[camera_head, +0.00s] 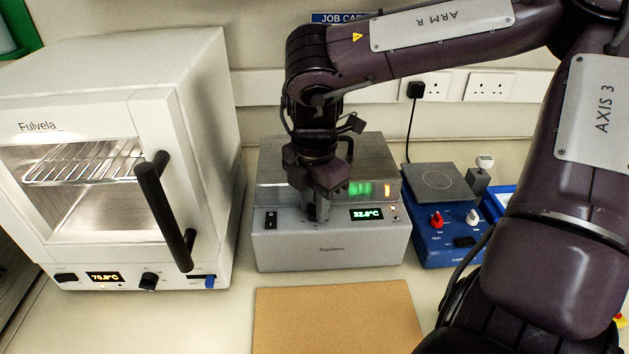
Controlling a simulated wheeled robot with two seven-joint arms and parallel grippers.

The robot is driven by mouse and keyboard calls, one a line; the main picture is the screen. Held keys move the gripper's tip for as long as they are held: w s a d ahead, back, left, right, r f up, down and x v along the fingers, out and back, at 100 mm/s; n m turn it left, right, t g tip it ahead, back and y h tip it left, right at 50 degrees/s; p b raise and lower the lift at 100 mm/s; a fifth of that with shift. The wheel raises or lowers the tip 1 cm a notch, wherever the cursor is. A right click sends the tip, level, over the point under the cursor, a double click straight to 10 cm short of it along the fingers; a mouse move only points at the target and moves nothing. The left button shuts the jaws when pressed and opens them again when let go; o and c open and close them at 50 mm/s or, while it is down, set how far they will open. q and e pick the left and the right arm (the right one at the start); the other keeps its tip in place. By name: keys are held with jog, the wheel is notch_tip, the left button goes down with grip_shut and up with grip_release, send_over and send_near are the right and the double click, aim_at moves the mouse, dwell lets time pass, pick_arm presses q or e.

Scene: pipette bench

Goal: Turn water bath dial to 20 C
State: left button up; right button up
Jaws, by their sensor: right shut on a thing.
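The water bath (330,245) is a grey box with a steel upper part, standing at the middle of the bench. Its display (366,214) glows green and seems to read 22.8 °C, though the digits are small. My right gripper (318,218) points down at the front of the bath, left of the display. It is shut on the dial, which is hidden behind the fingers. A black switch (270,220) is left of the gripper. My left gripper is not in view.
A white oven (190,120) with a black handle stands at the left. A blue hotplate stirrer (445,240) with red and white knobs stands right of the bath. A brown board (335,318) lies in front. My right arm covers the right side.

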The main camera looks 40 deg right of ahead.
jog(key=n, duration=0.3)
jog(key=shift+n, duration=0.4)
jog(key=n, duration=0.3)
jog(key=shift+n, duration=0.3)
jog(key=n, duration=0.3)
jog(key=shift+r+n+p, duration=0.1)
jog(key=shift+n+p, duration=0.2)
jog(key=shift+n, duration=0.1)
jog(key=n, duration=0.3)
jog(key=shift+n, duration=0.3)
jog(key=n, duration=0.3)
jog(key=shift+p, duration=0.3)
jog(key=n, duration=0.4)
jog(key=shift+w, duration=0.1)
jog(key=n, duration=0.6)
jog(key=shift+p, duration=0.35)
jog(key=shift+n, duration=0.3)
